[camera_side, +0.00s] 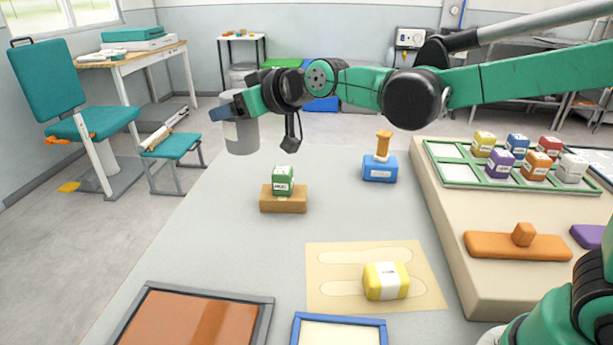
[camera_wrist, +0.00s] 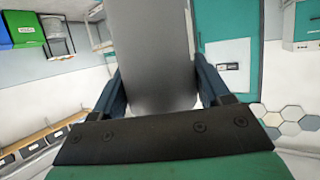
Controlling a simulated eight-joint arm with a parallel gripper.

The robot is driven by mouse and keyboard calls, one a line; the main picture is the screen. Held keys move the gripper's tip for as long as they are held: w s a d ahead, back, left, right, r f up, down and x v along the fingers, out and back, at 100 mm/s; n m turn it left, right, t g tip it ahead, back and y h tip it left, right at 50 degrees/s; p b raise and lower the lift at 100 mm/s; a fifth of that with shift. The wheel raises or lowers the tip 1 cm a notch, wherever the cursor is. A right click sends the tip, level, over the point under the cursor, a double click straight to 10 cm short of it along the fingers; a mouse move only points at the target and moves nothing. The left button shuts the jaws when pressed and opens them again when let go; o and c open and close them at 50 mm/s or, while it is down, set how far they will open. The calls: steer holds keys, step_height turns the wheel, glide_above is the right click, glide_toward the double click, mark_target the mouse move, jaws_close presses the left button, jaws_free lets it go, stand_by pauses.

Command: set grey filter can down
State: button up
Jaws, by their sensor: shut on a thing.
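The grey filter can (camera_side: 241,136) is upright in the side view, held at the far left edge of the work table (camera_side: 240,215). My gripper (camera_side: 222,110) is shut on its upper part. From this view I cannot tell how far the can's base is above the table or whether it is past the edge. In the wrist view the can (camera_wrist: 155,55) fills the middle between the two dark fingers of my gripper (camera_wrist: 158,85). Its far end is cut off by the top of the frame.
A green block (camera_side: 283,181) sits on a brown base (camera_side: 283,203). A blue stamp-like tool (camera_side: 380,168) stands behind. A yellow block (camera_side: 386,281) lies on a beige sheet (camera_side: 430,290). A green-framed rack (camera_side: 440,165) holds several coloured blocks at right. The table's left part is clear.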

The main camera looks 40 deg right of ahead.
steer(key=shift+s+d+f+m+h, duration=0.5)
steer(key=shift+s+d+f, duration=1.4)
steer(key=shift+s+d, duration=1.45)
steer(key=shift+s+d+f+m+h, duration=0.45)
steer(key=shift+s+d+f, duration=1.75)
steer(key=shift+d, duration=1.9)
steer(key=s+d+r+n+g+y, duration=0.2)
steer(key=r+n+g+y, duration=0.1)
steer(key=r+n+y, duration=0.25)
steer(key=s+d+r+n+g+y, duration=0.2)
steer(key=r+n+g+y, duration=0.15)
steer(key=r+n, duration=0.2)
steer(key=shift+m+t+y, duration=0.35)
steer(key=shift+t+y, duration=0.1)
step_height(320, 180, down, 19)
steer(key=shift+a+f, duration=0.15)
steer(key=shift+f, duration=0.05)
steer(key=shift+f, duration=0.1)
steer(key=shift+f, duration=0.5)
